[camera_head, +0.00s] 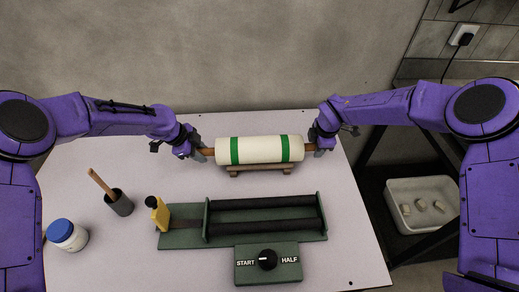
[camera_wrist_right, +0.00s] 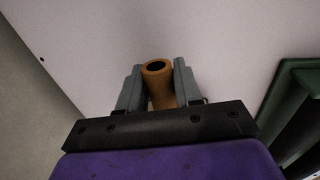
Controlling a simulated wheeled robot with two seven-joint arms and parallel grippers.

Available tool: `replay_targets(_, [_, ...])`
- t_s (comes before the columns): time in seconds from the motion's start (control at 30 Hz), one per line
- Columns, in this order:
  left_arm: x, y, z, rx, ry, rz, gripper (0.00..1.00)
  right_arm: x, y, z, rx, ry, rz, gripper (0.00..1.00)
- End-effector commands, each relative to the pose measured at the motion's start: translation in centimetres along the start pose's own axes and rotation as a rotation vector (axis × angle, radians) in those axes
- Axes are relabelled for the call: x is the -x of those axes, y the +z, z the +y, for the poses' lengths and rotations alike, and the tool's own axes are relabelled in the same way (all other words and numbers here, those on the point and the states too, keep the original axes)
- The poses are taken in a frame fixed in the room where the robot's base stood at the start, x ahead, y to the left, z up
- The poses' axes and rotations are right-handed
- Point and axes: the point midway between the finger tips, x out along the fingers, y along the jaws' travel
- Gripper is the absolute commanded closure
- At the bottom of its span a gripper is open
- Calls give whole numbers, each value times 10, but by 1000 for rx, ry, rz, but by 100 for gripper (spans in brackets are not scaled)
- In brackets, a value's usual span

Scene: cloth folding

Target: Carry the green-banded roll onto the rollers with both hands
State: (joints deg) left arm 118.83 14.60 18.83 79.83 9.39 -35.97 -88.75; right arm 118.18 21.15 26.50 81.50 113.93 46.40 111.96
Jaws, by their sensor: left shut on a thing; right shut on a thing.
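The white roll with two green bands (camera_head: 260,149) lies level left to right at the back of the table, over or on a small wooden stand (camera_head: 260,171); I cannot tell if they touch. My left gripper (camera_head: 204,153) is shut on the roll's brown left handle. My right gripper (camera_head: 316,148) is shut on the right handle. In the right wrist view, the right gripper (camera_wrist_right: 158,88) has its fingers on both sides of the brown hollow handle end (camera_wrist_right: 157,70). The two black rollers (camera_head: 262,227) lie in a green frame (camera_head: 180,240), in front of the roll.
A yellow bottle (camera_head: 159,214) stands at the green frame's left end. A START/HALF dial box (camera_head: 268,264) sits in front. A dark cup with a wooden stick (camera_head: 119,204) and a blue-lidded jar (camera_head: 66,235) are at left. A white bin (camera_head: 422,204) is right of the table (camera_head: 350,250).

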Motion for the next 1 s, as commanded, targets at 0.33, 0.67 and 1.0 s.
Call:
replay_targets(0.33, [26,-11,-6,0,-1,0,100,27,0,6,0,1,0,100])
replay_targets(0.67, [47,-19,-11,0,-1,0,100,51,0,11,0,0,0,100])
replay_targets(1.0, [46,-19,-11,0,-1,0,100,49,0,11,0,1,0,100])
